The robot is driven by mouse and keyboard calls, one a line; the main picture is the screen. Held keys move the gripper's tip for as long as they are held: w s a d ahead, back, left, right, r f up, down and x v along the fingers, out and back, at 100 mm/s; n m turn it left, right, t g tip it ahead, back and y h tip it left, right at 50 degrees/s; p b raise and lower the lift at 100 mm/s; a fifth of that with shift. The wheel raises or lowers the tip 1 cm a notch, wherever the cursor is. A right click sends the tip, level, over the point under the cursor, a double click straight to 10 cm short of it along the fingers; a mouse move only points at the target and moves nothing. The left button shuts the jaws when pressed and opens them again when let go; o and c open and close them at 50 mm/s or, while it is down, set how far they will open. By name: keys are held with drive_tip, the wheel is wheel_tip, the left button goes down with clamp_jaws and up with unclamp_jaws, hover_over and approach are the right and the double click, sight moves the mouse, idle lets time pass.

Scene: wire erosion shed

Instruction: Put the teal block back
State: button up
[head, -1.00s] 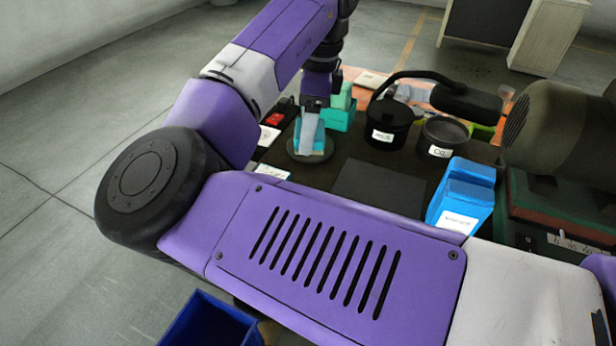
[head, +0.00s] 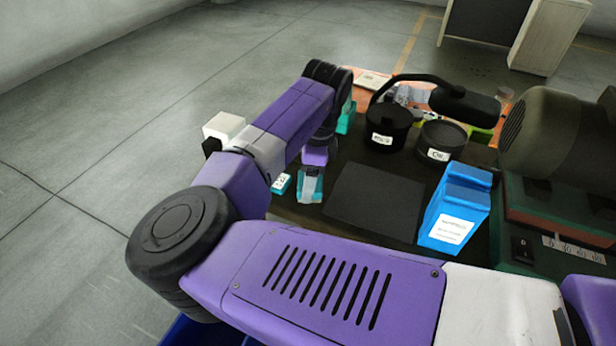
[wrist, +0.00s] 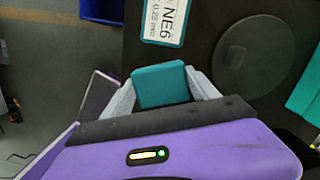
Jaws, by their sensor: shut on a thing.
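My gripper (head: 311,188) is shut on the teal block (wrist: 162,87), which sits between the two grey fingers in the wrist view. In the head view the teal block (head: 310,198) shows only in part around the finger, at the near left of the dark table. How high it is above the table is hard to tell. A teal-edged label card (wrist: 165,20) reading "NE6" lies just beyond it in the wrist view, and just left of my gripper in the head view (head: 281,183). A dark round disc (wrist: 255,57) lies to the right, empty; my arm hides it in the head view.
A dark square mat (head: 375,195) lies right of my gripper, bare. A blue carton (head: 458,212) stands right of it. Behind are a labelled black pot (head: 388,124), a grey round dish (head: 440,142) and a teal thing (head: 345,117). A large motor-like machine (head: 560,130) fills the right.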

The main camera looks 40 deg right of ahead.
drive_tip(key=shift+f, duration=0.1)
drive_tip(key=o, duration=1.2)
drive_tip(key=r, duration=0.4)
drive_tip(key=r+b, duration=0.1)
drive_tip(key=r, duration=0.3)
drive_tip(key=s+d+r, duration=0.1)
drive_tip(key=r, duration=0.3)
drive_tip(key=shift+r, duration=0.1)
